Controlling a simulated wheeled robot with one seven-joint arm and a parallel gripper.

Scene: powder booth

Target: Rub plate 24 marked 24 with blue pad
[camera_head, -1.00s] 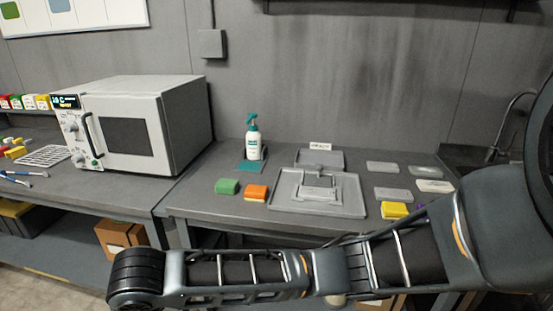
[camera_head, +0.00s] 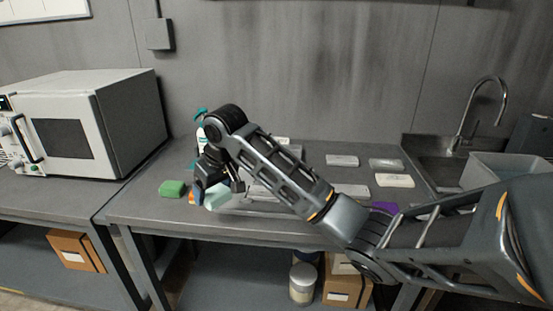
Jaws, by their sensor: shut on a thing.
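My gripper (camera_head: 217,190) is over the left part of the right-hand bench, pointing down. It is shut on a pale blue-green pad (camera_head: 217,197), which shows just under the fingers and looks like the blue pad. The pad is beside the left end of the grey tray (camera_head: 265,210); whether it touches anything is unclear. Several flat plates lie on the bench: one at the back (camera_head: 342,160), a clearer one (camera_head: 385,164), a whitish one (camera_head: 394,181) and a grey one (camera_head: 350,190). No number 24 is legible. My arm hides much of the tray.
A green pad (camera_head: 173,188) lies left of my gripper, with an orange pad (camera_head: 192,198) partly hidden beside it. A spray bottle (camera_head: 201,130) stands behind. A purple pad (camera_head: 384,206) lies near the front edge. A sink (camera_head: 440,170) is right, an oven (camera_head: 90,120) left.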

